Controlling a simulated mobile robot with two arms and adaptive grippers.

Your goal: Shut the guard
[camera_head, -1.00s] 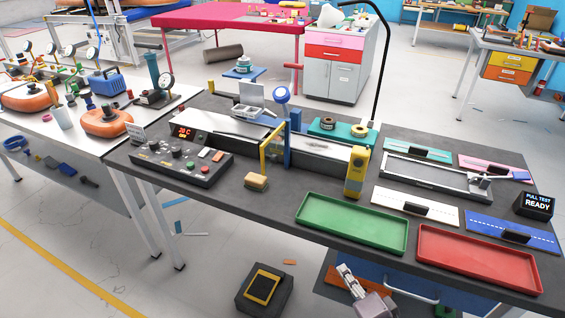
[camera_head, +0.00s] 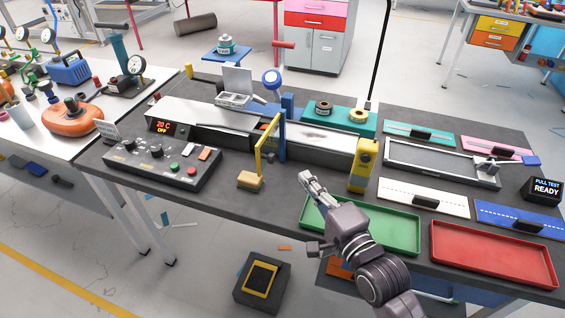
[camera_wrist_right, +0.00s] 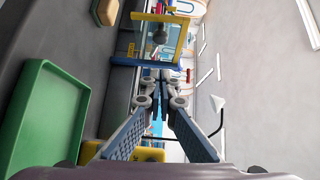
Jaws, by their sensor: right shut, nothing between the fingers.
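The guard is a yellow-edged frame (camera_head: 259,147) standing open and upright at the middle of the grey and white machine (camera_head: 330,143), beside a blue post (camera_head: 282,135). In the wrist view the yellow frame (camera_wrist_right: 183,40) shows ahead, past the fingertips. My right gripper (camera_head: 306,180) is shut and empty. It is in front of the machine and above the far left end of the green tray, apart from the guard. In the wrist view its fingertips (camera_wrist_right: 160,76) meet. My left gripper is not in view.
A yellow upright block (camera_head: 364,165) stands right of my right gripper. The green tray (camera_head: 400,243) and red tray (camera_head: 493,257) lie at the front. A sponge-like block (camera_head: 250,181) and a control box (camera_head: 163,165) sit to the left.

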